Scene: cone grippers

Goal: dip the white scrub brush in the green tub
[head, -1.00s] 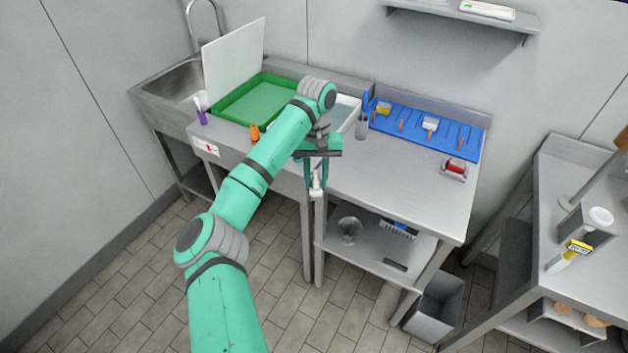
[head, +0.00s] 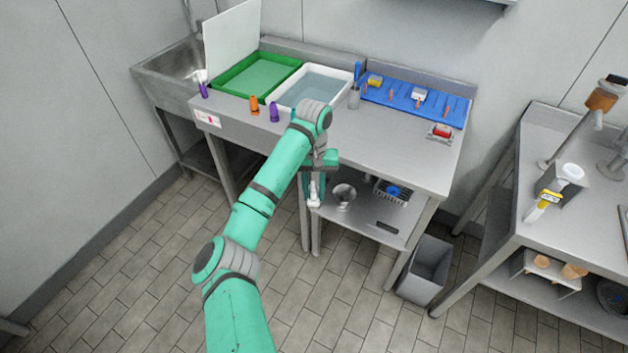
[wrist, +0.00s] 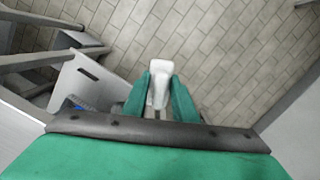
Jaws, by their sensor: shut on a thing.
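My gripper (head: 314,190) is in front of the steel table's front edge, low and apart from the tubs. It is shut on a white scrub brush (head: 314,194), which hangs downward between the fingers. In the wrist view the white brush (wrist: 160,76) shows between the two teal fingers, over the tiled floor; its bristles cannot be made out. The green tub (head: 222,91) sits on the table's left part, behind and left of my gripper. Its inside looks pale green.
A white tub (head: 338,76) with bluish liquid stands right of the green one. An orange (head: 254,105) and a purple item (head: 274,112) stand at the front edge. A blue mat (head: 425,100) holds several tools.

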